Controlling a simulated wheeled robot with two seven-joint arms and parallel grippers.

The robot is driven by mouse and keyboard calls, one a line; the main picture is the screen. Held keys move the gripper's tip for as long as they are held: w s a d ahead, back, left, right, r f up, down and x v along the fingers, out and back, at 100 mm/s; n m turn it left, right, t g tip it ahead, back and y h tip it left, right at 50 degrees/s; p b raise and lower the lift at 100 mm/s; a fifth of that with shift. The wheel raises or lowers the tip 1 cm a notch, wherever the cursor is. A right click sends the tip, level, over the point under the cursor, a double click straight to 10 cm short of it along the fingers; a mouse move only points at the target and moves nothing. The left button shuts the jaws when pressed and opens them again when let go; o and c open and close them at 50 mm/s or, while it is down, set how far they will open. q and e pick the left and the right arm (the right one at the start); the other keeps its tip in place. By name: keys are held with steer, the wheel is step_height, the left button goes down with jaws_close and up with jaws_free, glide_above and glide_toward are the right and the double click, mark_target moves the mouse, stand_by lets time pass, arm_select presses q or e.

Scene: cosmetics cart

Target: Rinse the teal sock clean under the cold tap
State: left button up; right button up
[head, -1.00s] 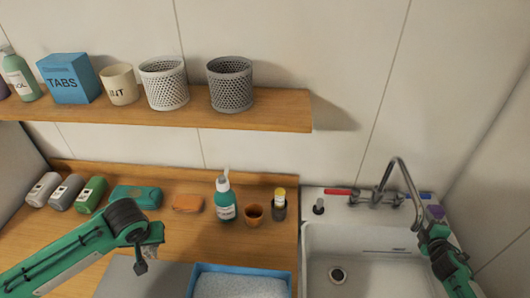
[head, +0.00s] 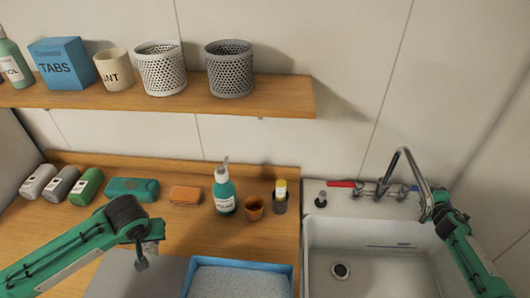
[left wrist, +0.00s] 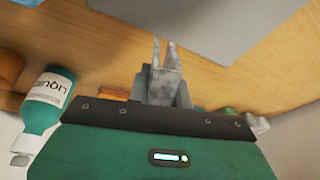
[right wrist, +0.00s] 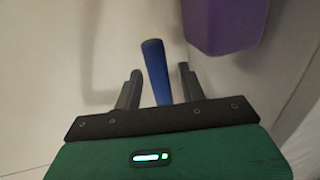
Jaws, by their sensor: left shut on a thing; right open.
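My left gripper (head: 141,262) is over the counter at the lower left, left of the sink (head: 370,268). In the left wrist view its fingers (left wrist: 166,60) are shut on a small, mottled grey thing (left wrist: 162,86); I cannot tell if it is the sock. No clearly teal sock shows. The tap (head: 402,165) has a curved metal spout above the sink, a red lever (head: 341,184) and a blue lever (right wrist: 155,70). My right gripper (right wrist: 158,85) is open, with the blue lever between its fingers in the right wrist view; I cannot tell if they touch it.
A blue tray (head: 289,268) with pale contents stands left of the sink beside a grey flat surface (head: 172,275). A purple block (right wrist: 222,22) is close to my right gripper.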

steer(key=shift+b+x, duration=0.4)
steer(key=shift+x, duration=0.9)
jaws_close()
